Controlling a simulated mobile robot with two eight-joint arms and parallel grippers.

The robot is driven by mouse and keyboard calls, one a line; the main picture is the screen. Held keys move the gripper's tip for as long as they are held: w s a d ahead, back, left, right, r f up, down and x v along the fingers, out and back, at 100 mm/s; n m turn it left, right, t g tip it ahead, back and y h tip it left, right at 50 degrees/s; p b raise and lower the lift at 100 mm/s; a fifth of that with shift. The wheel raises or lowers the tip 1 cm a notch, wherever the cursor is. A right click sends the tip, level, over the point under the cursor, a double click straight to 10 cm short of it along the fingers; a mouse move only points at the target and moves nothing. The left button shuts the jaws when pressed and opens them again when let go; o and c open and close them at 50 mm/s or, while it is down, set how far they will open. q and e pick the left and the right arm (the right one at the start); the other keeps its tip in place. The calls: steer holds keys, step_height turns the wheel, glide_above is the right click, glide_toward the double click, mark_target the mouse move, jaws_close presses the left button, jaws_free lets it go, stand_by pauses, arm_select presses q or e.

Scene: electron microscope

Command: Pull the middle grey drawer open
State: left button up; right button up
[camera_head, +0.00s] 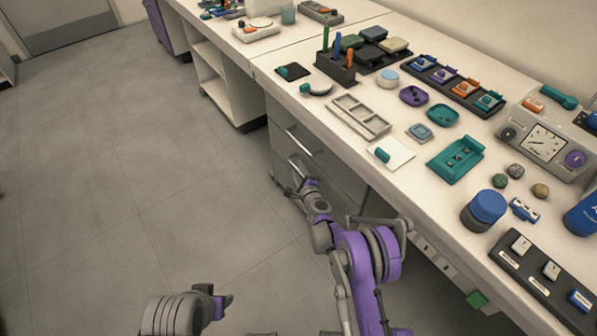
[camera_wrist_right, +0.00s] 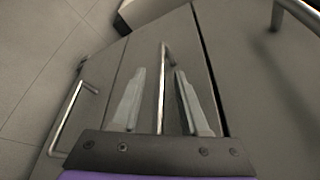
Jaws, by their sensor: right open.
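The middle grey drawer (camera_wrist_right: 182,50) is in the cabinet under the bench, and its front looks flush with its neighbours. Its bar handle (camera_wrist_right: 162,88) runs between the two fingers of my right gripper (camera_wrist_right: 163,100) in the right wrist view. The fingers are apart, one on each side of the bar, with a gap showing on both sides. In the head view my right gripper (camera_head: 299,186) is at the drawer fronts, partly hiding the handle. Part of my left arm shows at the bottom, with its gripper end (camera_head: 221,302) small and its fingers unclear.
The drawer handle above (camera_head: 300,139) is clear of my gripper. Another handle (camera_wrist_right: 70,115) shows left in the wrist view, and one more (camera_wrist_right: 295,12) at top right. The bench top (camera_head: 400,185) overhangs the drawers and holds trays and tools. The floor (camera_head: 150,200) left is free.

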jaws_close()
stand_by(1.4)
